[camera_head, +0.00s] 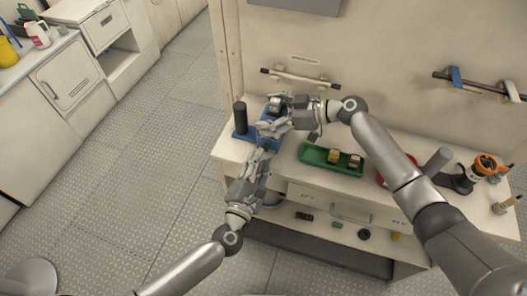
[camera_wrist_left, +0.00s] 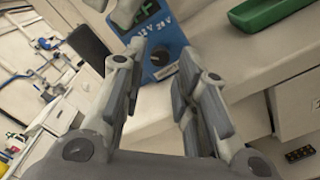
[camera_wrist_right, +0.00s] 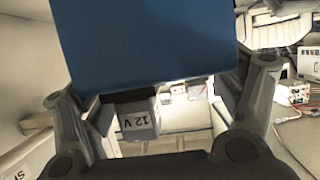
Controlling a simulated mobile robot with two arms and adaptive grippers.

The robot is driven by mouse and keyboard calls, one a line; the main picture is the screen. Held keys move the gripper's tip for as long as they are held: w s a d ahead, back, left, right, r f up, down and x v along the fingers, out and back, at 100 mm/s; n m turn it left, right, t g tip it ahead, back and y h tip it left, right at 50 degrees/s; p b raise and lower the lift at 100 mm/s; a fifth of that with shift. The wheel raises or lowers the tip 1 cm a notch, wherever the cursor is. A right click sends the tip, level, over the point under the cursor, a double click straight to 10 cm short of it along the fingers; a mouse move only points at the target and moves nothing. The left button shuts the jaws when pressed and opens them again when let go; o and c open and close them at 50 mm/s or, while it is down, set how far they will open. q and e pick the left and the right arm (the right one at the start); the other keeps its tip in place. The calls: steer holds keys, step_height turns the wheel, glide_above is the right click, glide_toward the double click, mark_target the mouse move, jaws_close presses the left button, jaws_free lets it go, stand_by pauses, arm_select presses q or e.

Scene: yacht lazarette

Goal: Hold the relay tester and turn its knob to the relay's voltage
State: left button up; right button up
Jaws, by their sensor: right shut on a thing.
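The blue relay tester (camera_head: 268,131) is near the left end of the bench. In the left wrist view its blue face (camera_wrist_left: 168,38) shows 12 V and 24 V marks above a black knob (camera_wrist_left: 160,57); I cannot tell where the knob points. My right gripper (camera_head: 275,117) is shut on the tester, whose blue body (camera_wrist_right: 145,45) fills the space between its fingers. A grey relay (camera_wrist_right: 137,120) marked 12 V shows by the tester. My left gripper (camera_head: 261,158) is open, its fingers (camera_wrist_left: 165,75) apart in front of the knob, not visibly gripping it.
A green tray (camera_head: 316,158) with two small relays lies right of the tester. A black cylinder (camera_head: 240,118) stands at its left. A red round thing (camera_head: 383,178) is partly hidden by my right arm. Small parts lie on the lower shelf (camera_head: 345,236). The floor at left is clear.

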mark_target(266, 147)
arm_select(q)
steer(key=shift+x, duration=1.85)
jaws_close()
